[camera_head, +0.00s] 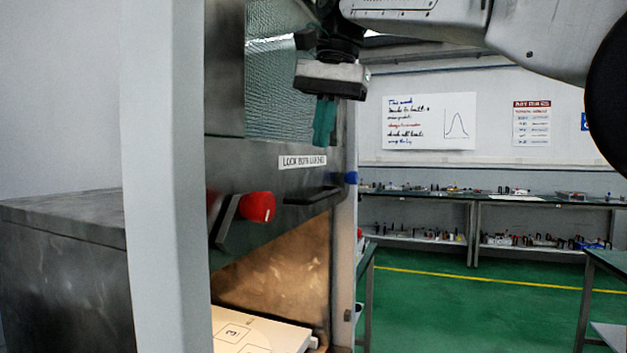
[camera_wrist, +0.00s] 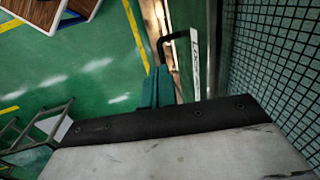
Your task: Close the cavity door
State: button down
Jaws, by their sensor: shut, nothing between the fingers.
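The cavity door (camera_head: 263,172) is a dark panel with a mesh window (camera_head: 280,85), a white label (camera_head: 303,161) and a black bar handle (camera_head: 312,195). Below its lower edge the lit cavity (camera_head: 285,270) is open to view. My gripper (camera_head: 323,138) points down with its teal fingers together and empty, in front of the mesh window and above the handle. In the wrist view the fingers (camera_wrist: 158,88) show near the handle (camera_wrist: 172,40), with the label (camera_wrist: 194,62) and mesh (camera_wrist: 275,75) to the right. I cannot tell whether the fingers touch the door.
A red-knobbed latch (camera_head: 257,207) is left of the handle and a blue-tipped one (camera_head: 350,178) right. A white board marked 3 (camera_head: 255,332) lies at the cavity's bottom. A pale post (camera_head: 163,180) blocks part of the left view.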

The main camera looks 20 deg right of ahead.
aim_at(313, 200)
notch_tip(313, 200, down, 8)
jog(key=w+a, duration=0.1)
jog(key=shift+a+f, duration=0.15)
jog(key=shift+a+f, duration=0.1)
